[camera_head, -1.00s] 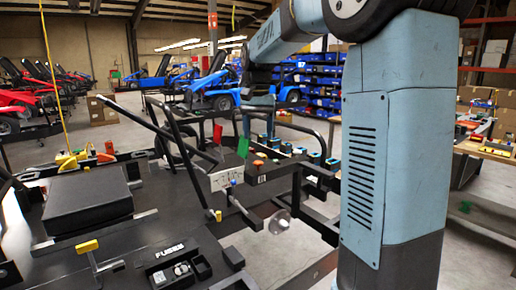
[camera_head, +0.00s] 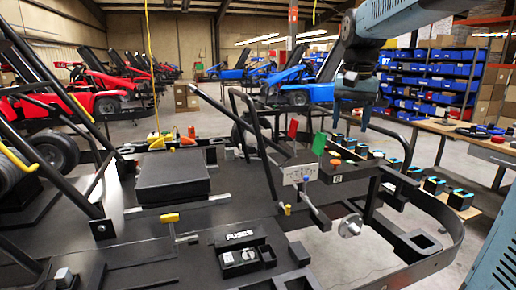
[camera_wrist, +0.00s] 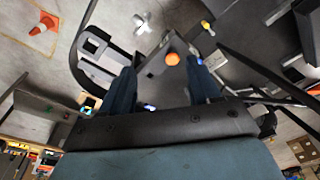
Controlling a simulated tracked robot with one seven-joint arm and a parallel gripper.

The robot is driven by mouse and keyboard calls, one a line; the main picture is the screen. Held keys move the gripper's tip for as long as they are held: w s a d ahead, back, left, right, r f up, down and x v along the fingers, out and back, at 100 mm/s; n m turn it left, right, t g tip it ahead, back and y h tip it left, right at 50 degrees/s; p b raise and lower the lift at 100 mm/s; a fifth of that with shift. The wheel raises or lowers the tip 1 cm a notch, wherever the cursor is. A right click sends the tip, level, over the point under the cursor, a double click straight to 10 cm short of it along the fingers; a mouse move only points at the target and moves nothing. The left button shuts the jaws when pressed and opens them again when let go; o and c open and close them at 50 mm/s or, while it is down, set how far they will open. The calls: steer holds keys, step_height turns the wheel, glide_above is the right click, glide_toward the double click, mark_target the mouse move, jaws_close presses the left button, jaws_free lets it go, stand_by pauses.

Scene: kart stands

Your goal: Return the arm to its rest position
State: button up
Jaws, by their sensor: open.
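My arm (camera_head: 405,18) reaches in from the upper right of the head view, with its blue-grey links bent. My gripper (camera_head: 352,110) hangs from it, fingers down, above the right part of the black kart stand (camera_head: 300,222). In the wrist view my gripper (camera_wrist: 163,82) has its two blue fingers well apart with nothing between them. An orange round knob (camera_wrist: 172,59) on the stand shows below and beyond the fingers. I cannot tell the exact height of the gripper above the stand.
A green flag (camera_head: 319,143) and a red flag (camera_head: 293,128) stand up near the gripper. Black frame tubes (camera_head: 232,118) rise from the stand. A wooden workbench (camera_head: 470,135) is at the right. An orange cone (camera_wrist: 43,36) stands on the floor in the wrist view.

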steer(key=s+f+n+t, duration=0.2)
steer(key=s+f, duration=0.3)
steer(key=s, duration=0.5)
steer(key=s+f+n+t, duration=0.2)
steer(key=s+f, duration=0.3)
steer(key=s, duration=0.5)
steer(key=shift+s+f, duration=0.1)
steer(key=shift+c, duration=0.2)
steer(key=shift+c, duration=1.4)
steer(key=shift+a, duration=0.2)
steer(key=shift+c, duration=0.2)
